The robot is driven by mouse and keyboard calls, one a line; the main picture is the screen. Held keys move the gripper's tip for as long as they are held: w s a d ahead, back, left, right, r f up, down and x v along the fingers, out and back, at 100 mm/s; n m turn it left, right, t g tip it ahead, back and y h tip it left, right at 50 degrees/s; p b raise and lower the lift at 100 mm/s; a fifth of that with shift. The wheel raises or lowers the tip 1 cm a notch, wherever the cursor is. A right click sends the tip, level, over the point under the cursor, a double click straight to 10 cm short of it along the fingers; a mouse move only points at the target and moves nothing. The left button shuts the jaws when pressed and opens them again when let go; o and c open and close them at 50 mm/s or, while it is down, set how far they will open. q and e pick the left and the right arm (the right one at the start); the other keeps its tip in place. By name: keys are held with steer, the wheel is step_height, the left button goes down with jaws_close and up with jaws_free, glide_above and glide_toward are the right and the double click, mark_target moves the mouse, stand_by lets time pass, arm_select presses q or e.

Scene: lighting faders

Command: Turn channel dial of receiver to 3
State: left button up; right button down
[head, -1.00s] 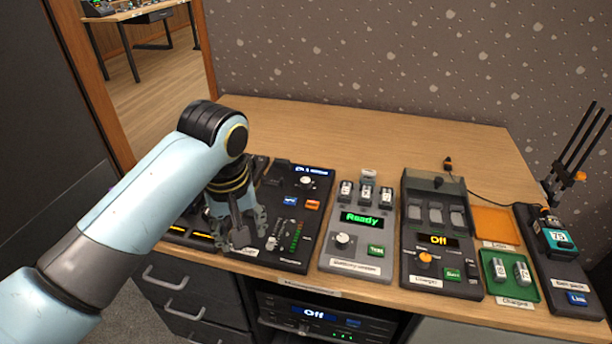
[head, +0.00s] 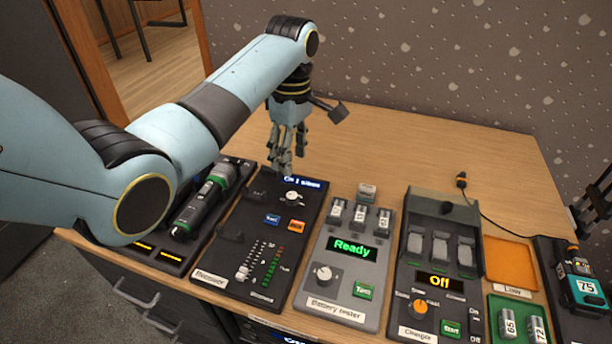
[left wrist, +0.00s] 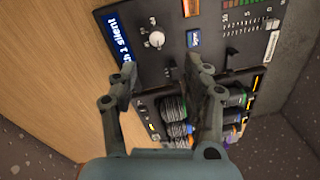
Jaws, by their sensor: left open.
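The receiver (head: 228,262) is a black panel with a blue display (head: 305,182) that reads "Ch 1 silent". Its channel dial (head: 292,198) is a round white knob just below the display. The dial also shows in the left wrist view (left wrist: 156,39), beyond and between my fingertips. My left gripper (head: 287,160) points down near the receiver's back edge, behind the dial. In the left wrist view its fingers (left wrist: 160,68) are open, with nothing between them.
A microphone (head: 205,200) lies in a black holder left of the receiver. A battery tester (head: 325,300) reading "Ready" and a charger (head: 418,305) reading "Off" stand to the right. The wooden desk (head: 400,140) behind them is mostly clear.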

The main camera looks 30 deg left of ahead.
arm_select(q)
glide_above(292, 195)
step_height(292, 195, down, 6)
steer(key=shift+w+b, duration=0.15)
steer(key=shift+b, duration=0.25)
step_height(292, 195, down, 4)
steer(key=shift+f+b, duration=0.2)
steer(key=shift+b, duration=0.15)
steer(key=shift+f, duration=0.1)
arm_select(e)
steer(key=shift+s+a+f, duration=0.2)
steer(key=shift+s+f, duration=0.2)
steer(key=shift+f, duration=0.4)
arm_select(q)
steer(key=shift+c, duration=0.2)
arm_select(e)
steer(key=shift+s, duration=0.1)
arm_select(q)
steer(key=c, duration=0.5)
jaws_close()
arm_select(e)
steer(key=shift+s+d, duration=0.1)
steer(key=shift+s, duration=0.25)
